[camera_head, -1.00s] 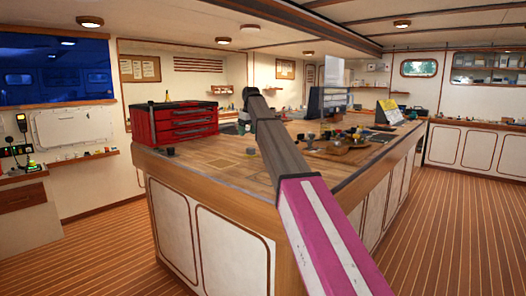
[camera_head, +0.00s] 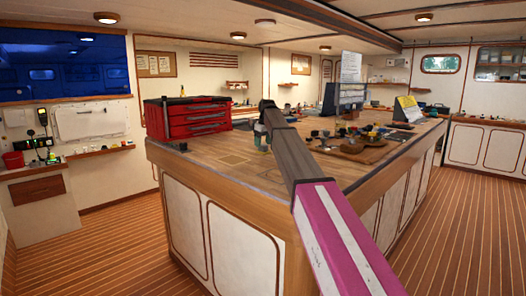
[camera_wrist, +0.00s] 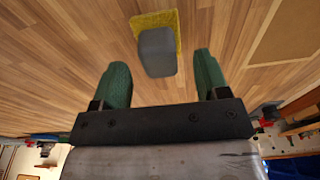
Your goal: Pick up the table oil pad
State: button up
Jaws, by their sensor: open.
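In the wrist view a yellow, rough-edged pad (camera_wrist: 150,19) lies on the wooden table, with a grey block (camera_wrist: 157,53) over most of it; together they look like the oil pad. My gripper (camera_wrist: 160,64) is open, with one green finger on each side of the block's near end. No contact between fingers and block shows. In the head view my gripper (camera_head: 262,139) is over the wooden table (camera_head: 210,148), right of the red toolbox; the pad cannot be made out there.
The red toolbox (camera_head: 188,119) stands on the table's left end. Several small items and a brown tray (camera_head: 362,153) lie right of my arm. A monitor (camera_head: 343,98) stands farther back. The tabletop's near left part is clear.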

aim_at(263, 144)
notch_tip(263, 144, down, 3)
jog(key=shift+w+a, duration=0.1)
jog(key=shift+w, duration=0.05)
jog(key=c, duration=0.8)
jog(key=shift+r, duration=0.15)
jog(key=shift+r, duration=0.55)
notch_tip(263, 144, up, 3)
jog(key=shift+f, duration=0.15)
jog(key=s+a+r, duration=0.3)
jog(key=a+r, duration=0.4)
jog(key=a, duration=0.4)
jog(key=shift+s, duration=0.25)
jog(key=shift+o, duration=0.5)
